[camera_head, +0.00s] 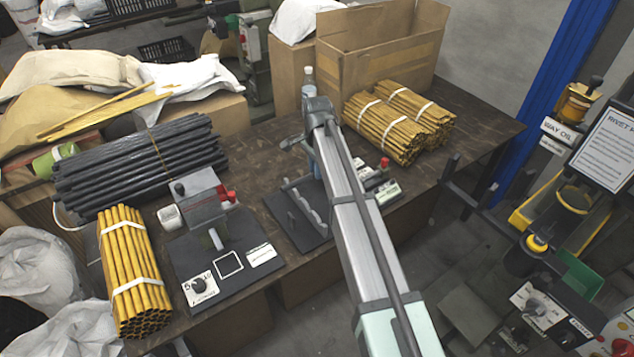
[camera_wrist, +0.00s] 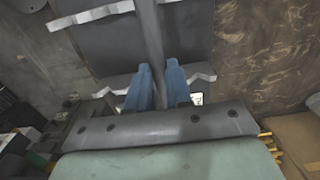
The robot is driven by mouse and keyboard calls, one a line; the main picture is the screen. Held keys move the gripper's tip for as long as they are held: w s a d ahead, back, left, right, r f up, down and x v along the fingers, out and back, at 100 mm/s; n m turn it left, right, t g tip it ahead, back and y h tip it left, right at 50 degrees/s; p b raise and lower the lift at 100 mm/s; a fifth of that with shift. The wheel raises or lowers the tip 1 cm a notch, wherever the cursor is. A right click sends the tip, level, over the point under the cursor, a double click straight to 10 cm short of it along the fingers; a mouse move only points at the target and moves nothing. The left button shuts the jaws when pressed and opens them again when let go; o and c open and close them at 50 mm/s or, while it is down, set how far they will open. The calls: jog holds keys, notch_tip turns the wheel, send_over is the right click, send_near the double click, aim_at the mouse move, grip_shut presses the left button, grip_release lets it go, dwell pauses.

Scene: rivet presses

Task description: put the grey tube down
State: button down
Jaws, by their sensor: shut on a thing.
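My gripper (camera_wrist: 158,80) has blue fingers and is shut on a grey tube (camera_wrist: 149,35), which runs up the wrist view from between them. The tube passes across pale notched supports (camera_wrist: 95,15) on a dark plate. I cannot tell whether it touches them. In the head view, my gripper (camera_head: 313,165) is over the dark fixture plate (camera_head: 283,226) in the middle of the table, mostly behind my arm. The held tube cannot be made out there. A notched grey support (camera_head: 307,207) shows on that plate, left of my arm.
A bundle of dark grey tubes (camera_head: 140,165) lies at left. Bare table (camera_head: 465,115) shows at right.

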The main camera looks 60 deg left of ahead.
jog(key=shift+f, duration=2.8)
jog(key=shift+f, duration=0.15)
jog(key=c, duration=1)
grip_release()
jog(key=shift+c, duration=0.2)
notch_tip(320, 180, up, 12)
jog(key=shift+r, duration=0.2)
